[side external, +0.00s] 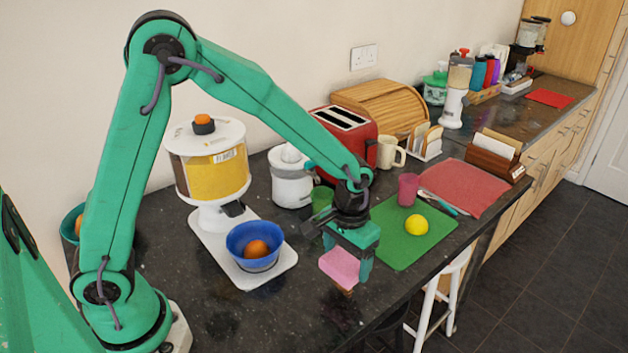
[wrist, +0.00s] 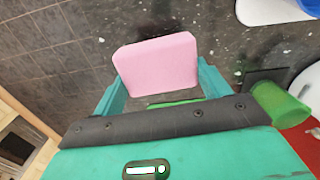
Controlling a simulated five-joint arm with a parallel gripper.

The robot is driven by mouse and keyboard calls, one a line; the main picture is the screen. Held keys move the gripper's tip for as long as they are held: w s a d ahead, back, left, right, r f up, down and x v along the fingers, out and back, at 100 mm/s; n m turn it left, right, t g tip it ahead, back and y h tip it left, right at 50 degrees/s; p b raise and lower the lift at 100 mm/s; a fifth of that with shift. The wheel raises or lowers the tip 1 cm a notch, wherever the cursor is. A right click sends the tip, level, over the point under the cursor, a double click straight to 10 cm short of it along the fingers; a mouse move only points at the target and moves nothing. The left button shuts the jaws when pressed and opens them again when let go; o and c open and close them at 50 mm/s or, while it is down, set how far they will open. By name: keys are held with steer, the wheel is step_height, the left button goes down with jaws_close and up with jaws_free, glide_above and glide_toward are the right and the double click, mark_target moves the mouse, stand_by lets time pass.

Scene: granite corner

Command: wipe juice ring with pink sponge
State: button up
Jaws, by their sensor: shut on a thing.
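The pink sponge (side external: 340,266) is between the fingers of my gripper (side external: 347,258), close above the dark granite counter near its front edge. In the wrist view the sponge (wrist: 156,64) is a flat pink block with a green finger on each side, and my gripper (wrist: 161,88) is shut on it. A small orange-brown patch (side external: 345,291) shows just under the sponge in the side view; I cannot tell what it is. I cannot make out a juice ring clearly in either view. I cannot tell whether the sponge touches the counter.
A blue bowl (side external: 254,236) with an orange fruit stands on the white dispenser's base at left. A green mat (side external: 398,250) with a lemon (side external: 416,225) and a pink cup (side external: 408,189) lies to the right. A green cup (side external: 321,199) and a red toaster (side external: 345,135) stand behind.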

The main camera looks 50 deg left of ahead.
steer(key=shift+f, duration=1.95)
steer(key=shift+w+f, duration=0.35)
steer(key=shift+f, duration=0.15)
steer(key=shift+w+f, duration=0.3)
steer(key=shift+w, duration=0.4)
steer(key=shift+w+r, duration=0.2)
steer(key=shift+w, duration=0.1)
steer(key=shift+w+f, duration=0.2)
steer(key=shift+w, duration=0.1)
steer(key=shift+w+r, duration=0.15)
steer(key=shift+w, duration=0.2)
steer(key=shift+s, duration=2.15)
steer(key=shift+w, duration=2.05)
steer(key=shift+s, duration=2)
steer(key=shift+w+r, duration=0.1)
steer(key=shift+r, duration=3.85)
